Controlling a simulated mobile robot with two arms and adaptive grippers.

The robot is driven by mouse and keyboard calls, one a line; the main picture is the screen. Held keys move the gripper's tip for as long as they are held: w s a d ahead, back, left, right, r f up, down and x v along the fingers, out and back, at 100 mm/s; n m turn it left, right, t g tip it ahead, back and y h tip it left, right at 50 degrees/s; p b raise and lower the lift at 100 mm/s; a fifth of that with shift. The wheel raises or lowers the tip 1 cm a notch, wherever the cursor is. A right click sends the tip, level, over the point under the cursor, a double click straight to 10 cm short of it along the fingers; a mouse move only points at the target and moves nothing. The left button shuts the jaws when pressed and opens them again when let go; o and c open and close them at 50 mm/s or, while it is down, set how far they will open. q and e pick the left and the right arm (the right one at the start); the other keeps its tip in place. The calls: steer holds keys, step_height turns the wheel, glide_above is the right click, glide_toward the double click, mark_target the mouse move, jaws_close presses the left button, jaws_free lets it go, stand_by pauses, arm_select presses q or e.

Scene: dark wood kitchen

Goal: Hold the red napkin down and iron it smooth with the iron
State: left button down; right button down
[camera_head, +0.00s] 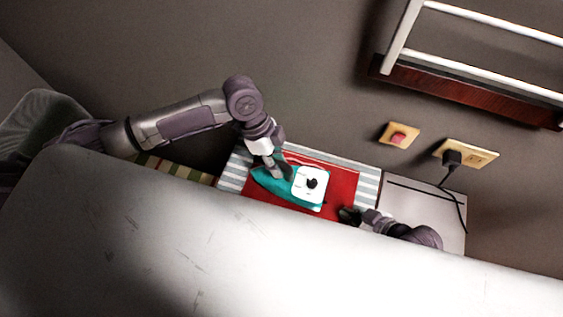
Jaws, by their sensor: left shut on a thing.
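The red napkin (343,187) lies on a grey-and-white striped cloth (235,168). A teal iron with a white rear part (311,185) rests over the napkin's middle and left, its pointed end to the left. My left gripper (277,171) reaches down from above and is shut on the iron. My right gripper (350,215) is low at the napkin's lower right side, at or just above the cloth; whether it touches is unclear. Its fingers are small and dark, so their opening cannot be told. The napkin's lower edge is partly hidden.
A pale surface (425,212) lies right of the striped cloth, with a black cord (457,198) running to a plug in a wall outlet (480,154). Another striped cloth (170,170) is at left. A wall rack (470,97) hangs upper right. A large pale shape hides the foreground.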

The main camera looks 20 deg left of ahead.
arm_select(q)
steer(key=shift+w+a, duration=0.1)
steer(key=shift+a, duration=1)
steer(key=shift+r, duration=2.6)
steer(key=shift+w+a, duration=0.2)
steer(key=shift+w, duration=0.65)
steer(key=shift+w+a, duration=0.2)
steer(key=shift+w, duration=0.65)
steer(key=shift+w+a, duration=0.2)
steer(key=shift+w, duration=0.65)
steer(key=shift+f, duration=0.15)
steer(key=shift+f, duration=1.8)
steer(key=shift+f, duration=0.65)
